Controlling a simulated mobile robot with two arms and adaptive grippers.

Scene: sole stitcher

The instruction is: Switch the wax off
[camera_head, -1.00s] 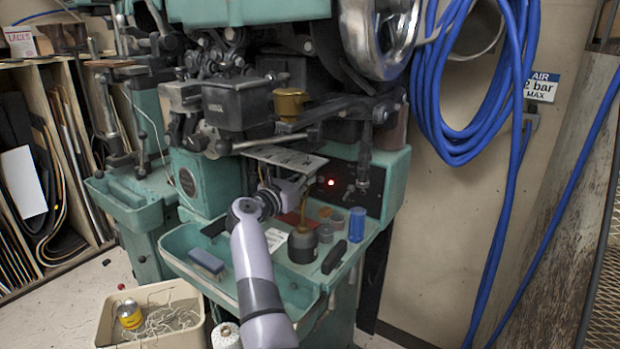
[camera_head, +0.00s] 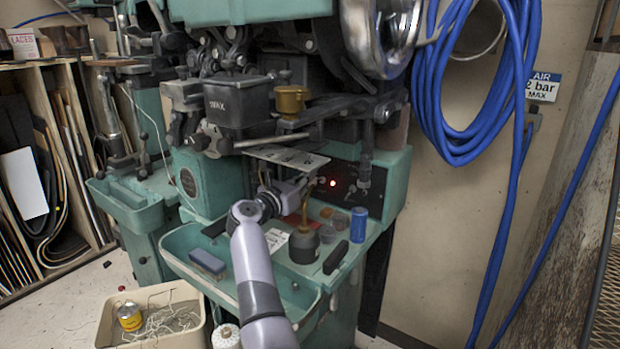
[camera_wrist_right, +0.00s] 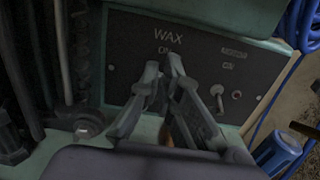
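The dark control panel (camera_head: 345,184) is on the green machine, with a lit red lamp (camera_head: 332,182). In the right wrist view, the panel (camera_wrist_right: 200,57) has the word WAX with ON below it. My right gripper (camera_wrist_right: 164,66) is in front of the panel just below that label. Its fingers converge and their tips are nearly together. The wax switch is hidden behind the fingers, and I cannot tell whether they touch it. My right gripper is small in the head view (camera_head: 303,184). My left gripper is out of view.
A metal plate (camera_head: 287,157) juts out above my right gripper. Below it, the green tray (camera_head: 180,240) holds a blue block (camera_head: 207,262), a dark pot (camera_head: 304,246) and a blue cylinder (camera_head: 358,224). A blue hose (camera_head: 428,100) hangs on the wall at right.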

